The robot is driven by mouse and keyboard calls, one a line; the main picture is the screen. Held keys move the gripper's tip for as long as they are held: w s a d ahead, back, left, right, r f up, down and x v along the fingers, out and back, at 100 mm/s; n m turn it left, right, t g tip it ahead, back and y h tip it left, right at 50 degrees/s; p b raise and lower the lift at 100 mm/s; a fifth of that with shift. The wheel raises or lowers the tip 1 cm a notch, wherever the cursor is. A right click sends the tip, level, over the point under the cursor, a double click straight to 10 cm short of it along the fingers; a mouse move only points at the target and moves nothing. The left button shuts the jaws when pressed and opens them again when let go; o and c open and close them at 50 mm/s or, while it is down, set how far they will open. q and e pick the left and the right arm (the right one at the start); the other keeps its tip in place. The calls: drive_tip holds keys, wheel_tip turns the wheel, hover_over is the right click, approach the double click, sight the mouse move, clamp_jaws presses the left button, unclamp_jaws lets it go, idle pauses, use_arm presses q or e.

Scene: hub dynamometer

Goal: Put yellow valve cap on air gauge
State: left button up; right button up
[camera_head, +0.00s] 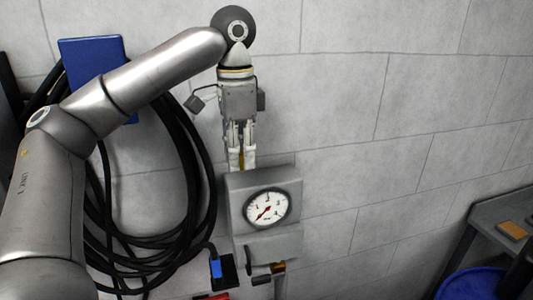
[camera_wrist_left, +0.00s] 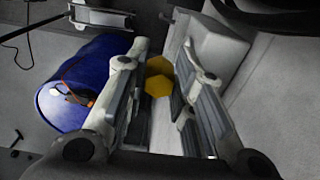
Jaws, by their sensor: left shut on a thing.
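The air gauge (camera_head: 265,190) is a grey box on the wall with a round white dial and a red needle. My left gripper (camera_head: 242,163) points down just above the top of this box. It is shut on the yellow valve cap (camera_head: 241,159), of which only a thin strip shows between the fingers. In the left wrist view the cap (camera_wrist_left: 158,85) looks yellow and six-sided between the fingers of the left gripper (camera_wrist_left: 160,75). A pale grey box, apparently the gauge housing (camera_wrist_left: 216,48), lies beside the right finger. I cannot tell whether cap and gauge touch. My right gripper is not in view.
Black coiled hose (camera_head: 205,180) hangs on the wall left of the gauge, below a blue panel (camera_head: 92,60). A grey bench (camera_head: 495,210) and a blue barrel (camera_head: 470,284) stand at the right. The wall right of the gauge is clear.

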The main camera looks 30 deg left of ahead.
use_arm(q)
drive_tip(key=shift+w+a+r+p, duration=0.1)
drive_tip(key=shift+r+p, duration=0.1)
drive_tip(key=shift+r, duration=0.35)
drive_tip(key=shift+w+a+r+p, duration=0.1)
drive_tip(key=shift+r+p, duration=0.1)
drive_tip(key=shift+r, duration=0.35)
drive_tip(key=shift+w+a+f, duration=0.1)
drive_tip(key=shift+w, duration=0.15)
drive_tip(key=w+a+f, duration=0.2)
drive_tip(key=w+f, duration=0.2)
drive_tip(key=w, duration=0.4)
hover_over(261, 176)
drive_tip(key=s, duration=0.1)
drive_tip(key=f, duration=0.4)
drive_tip(key=shift+d+f, duration=0.15)
drive_tip(key=shift+d, duration=0.1)
drive_tip(key=shift+w+a+f, duration=0.15)
drive_tip(key=shift+w+f, duration=0.35)
drive_tip(key=shift+f, duration=0.2)
drive_tip(key=shift+a+f, duration=0.1)
drive_tip(key=shift+f, duration=1.45)
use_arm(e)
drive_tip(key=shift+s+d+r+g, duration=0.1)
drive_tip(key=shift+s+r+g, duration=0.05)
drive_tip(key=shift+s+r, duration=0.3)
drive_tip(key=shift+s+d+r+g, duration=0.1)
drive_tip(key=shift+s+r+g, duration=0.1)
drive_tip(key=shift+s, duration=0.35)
